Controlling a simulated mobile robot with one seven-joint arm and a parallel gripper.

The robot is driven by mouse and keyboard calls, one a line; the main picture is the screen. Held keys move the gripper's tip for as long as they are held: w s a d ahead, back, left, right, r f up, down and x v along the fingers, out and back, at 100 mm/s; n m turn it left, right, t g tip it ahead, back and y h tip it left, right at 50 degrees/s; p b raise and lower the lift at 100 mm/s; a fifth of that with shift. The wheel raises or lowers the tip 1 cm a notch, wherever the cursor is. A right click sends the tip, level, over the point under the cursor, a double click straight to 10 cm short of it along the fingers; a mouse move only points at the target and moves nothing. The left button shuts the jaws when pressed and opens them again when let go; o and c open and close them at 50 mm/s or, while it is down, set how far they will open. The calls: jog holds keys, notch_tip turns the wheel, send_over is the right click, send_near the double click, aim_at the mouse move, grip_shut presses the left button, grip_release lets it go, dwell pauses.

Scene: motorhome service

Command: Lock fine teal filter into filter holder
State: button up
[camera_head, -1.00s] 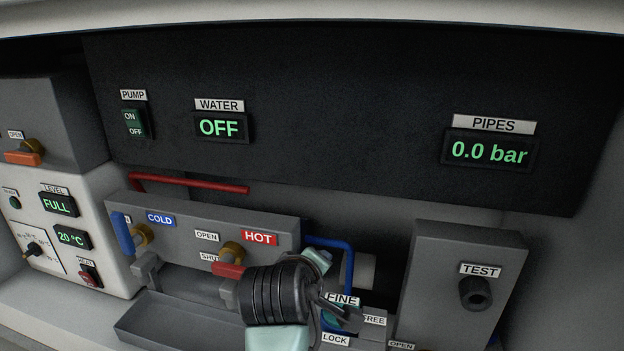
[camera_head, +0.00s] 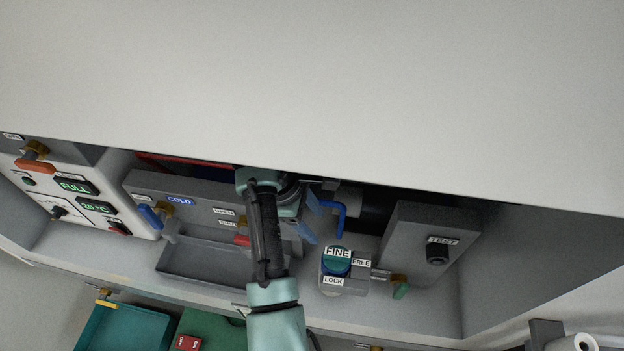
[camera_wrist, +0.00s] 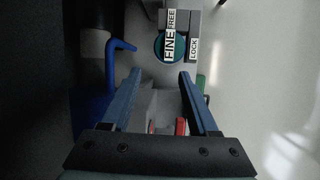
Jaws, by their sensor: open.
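The fine teal filter (camera_head: 335,267) is a round teal piece with a FINE label on top. It sits in the grey filter holder (camera_head: 350,286), which bears FREE and LOCK labels. In the wrist view the filter (camera_wrist: 158,46) and holder (camera_wrist: 194,21) show just beyond the fingertips. The FINE label lies beside FREE, with LOCK a quarter turn away. My gripper (camera_head: 311,220) is open and empty, with blue fingers, up and left of the filter in the head view. In the wrist view my gripper (camera_wrist: 160,74) has its fingers spread, apart from the filter.
A blue pipe (camera_head: 340,213) bends down close behind the holder. The TEST block (camera_head: 425,245) stands to the right, with a small green-handled valve (camera_head: 399,288) beside the holder. The COLD tap panel (camera_head: 190,205) and a grey trough (camera_head: 200,262) lie to the left.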

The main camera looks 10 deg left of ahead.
aim_at(336, 251)
jog(key=shift+g, duration=0.5)
jog(key=x, duration=0.7)
jog(key=d+x, duration=0.1)
jog(key=x, duration=0.3)
jog(key=shift+s+d+f+p, duration=0.1)
jog(key=shift+s+d+p, duration=0.1)
jog(key=shift+s+p, duration=0.2)
jog(key=shift+c, duration=0.2)
grip_shut()
jog(key=shift+n, duration=0.3)
dwell(0.5)
dwell(0.3)
jog(key=shift+w+m+g+b, duration=0.15)
jog(key=shift+m+g+b, duration=0.15)
jog(key=shift+m+b, duration=0.55)
jog(key=m+g+b, duration=0.1)
jog(key=m+b, duration=0.1)
jog(key=m, duration=0.2)
jog(key=shift+s+r+m+g+b, duration=0.3)
jog(key=shift+r+m+g+b, duration=0.2)
jog(key=shift+m, duration=0.25)
